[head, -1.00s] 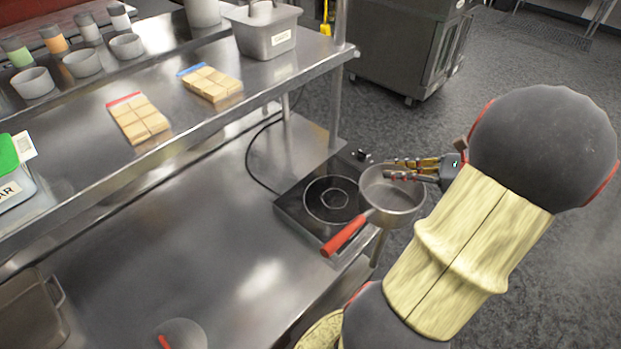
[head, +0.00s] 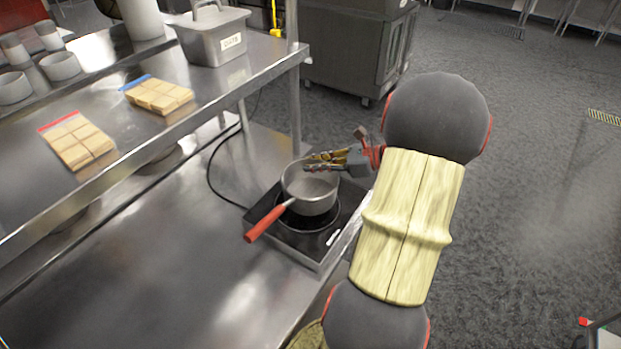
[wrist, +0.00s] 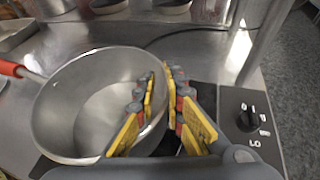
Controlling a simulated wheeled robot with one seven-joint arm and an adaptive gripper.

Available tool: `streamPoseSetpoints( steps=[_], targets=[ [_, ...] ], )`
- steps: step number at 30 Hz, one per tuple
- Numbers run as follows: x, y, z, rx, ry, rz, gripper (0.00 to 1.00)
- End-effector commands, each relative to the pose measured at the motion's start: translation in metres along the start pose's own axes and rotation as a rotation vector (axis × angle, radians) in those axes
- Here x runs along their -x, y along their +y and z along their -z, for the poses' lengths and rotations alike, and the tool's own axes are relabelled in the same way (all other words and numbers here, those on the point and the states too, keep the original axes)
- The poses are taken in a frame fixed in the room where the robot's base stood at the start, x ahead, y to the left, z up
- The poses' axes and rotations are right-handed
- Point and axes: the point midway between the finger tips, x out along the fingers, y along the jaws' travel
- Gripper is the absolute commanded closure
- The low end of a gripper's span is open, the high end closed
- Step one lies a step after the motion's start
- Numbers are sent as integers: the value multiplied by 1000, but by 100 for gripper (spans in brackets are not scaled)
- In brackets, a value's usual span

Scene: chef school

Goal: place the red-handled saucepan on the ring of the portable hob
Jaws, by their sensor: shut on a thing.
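The saucepan (head: 313,196) is steel with a red handle (head: 268,222) that points to the lower left in the head view. My gripper (head: 318,162) is shut on the pan's rim on its far right side. In the wrist view the saucepan (wrist: 85,110) is upright and looks empty, with the yellow-padded fingers of my gripper (wrist: 168,90) on either side of its wall. The portable hob (head: 300,244) is a black plate with a marked ring. The pan is over the ring and hides much of it; I cannot tell whether it touches.
The hob's control knob (wrist: 248,119) is beside my fingers in the wrist view. A shelf post (head: 296,100) rises behind the hob. A raised shelf (head: 120,130) holds bagged tan blocks (head: 160,95) and a lidded steel container (head: 212,40). The steel counter left of the hob is clear.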

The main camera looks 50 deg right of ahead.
Motion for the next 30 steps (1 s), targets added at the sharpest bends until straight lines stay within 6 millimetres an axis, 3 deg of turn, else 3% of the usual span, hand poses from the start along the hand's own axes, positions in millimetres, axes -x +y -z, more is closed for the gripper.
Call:
streamPoseSetpoints(
  steps=[8, 15, 26, 27, 30],
  targets=[
    [-17, -5, 10, -1, 0, -2, 100],
    [-28, -7, 38, 0, -1, 1, 100],
    [-29, -7, 39, 0, -1, 1, 100],
    [-29, -7, 39, 0, 0, 1, 89],
    [-29, -7, 39, 0, 0, 1, 83]
  ],
)
